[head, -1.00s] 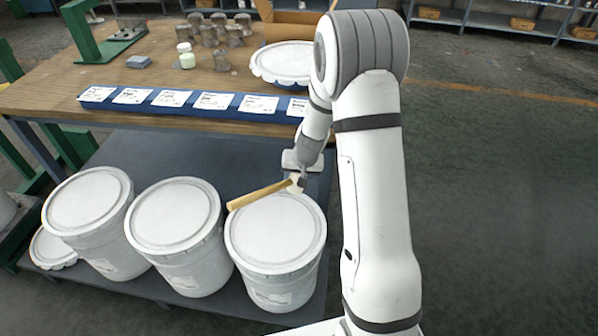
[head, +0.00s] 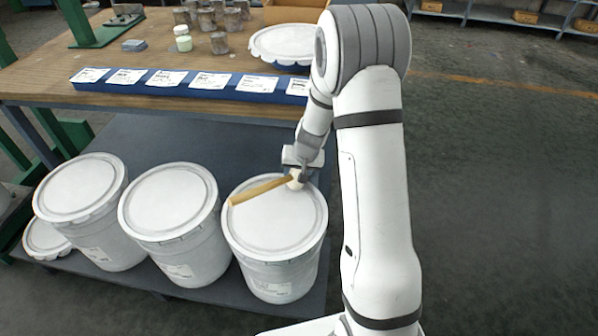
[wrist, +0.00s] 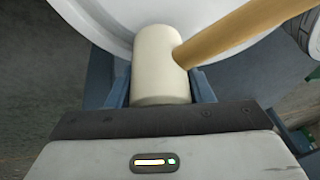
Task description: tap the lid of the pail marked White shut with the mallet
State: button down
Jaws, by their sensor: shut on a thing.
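Three white lidded pails stand in a row on a low dark platform: left pail (head: 80,190), middle pail (head: 170,205) and right pail (head: 275,220). Their labels are too small to read, so I cannot tell which is White. My gripper (head: 297,178) is shut on the cream head of the mallet (head: 258,190), over the far edge of the right pail's lid. The wooden handle points left across that lid. Whether the mallet touches the lid I cannot tell. In the wrist view the mallet head (wrist: 160,65) sits between the fingers, with a white lid rim (wrist: 105,20) behind it.
A wooden bench (head: 50,75) stands behind the pails. It holds a blue strip of label cards (head: 185,83), a scalloped lid (head: 285,42), a small jar (head: 183,40) and several metal cups. Another scalloped lid (head: 42,238) lies at far left. The floor at right is clear.

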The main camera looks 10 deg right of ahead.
jog(key=shift+r+p, duration=2.45)
jog(key=shift+r, duration=0.7)
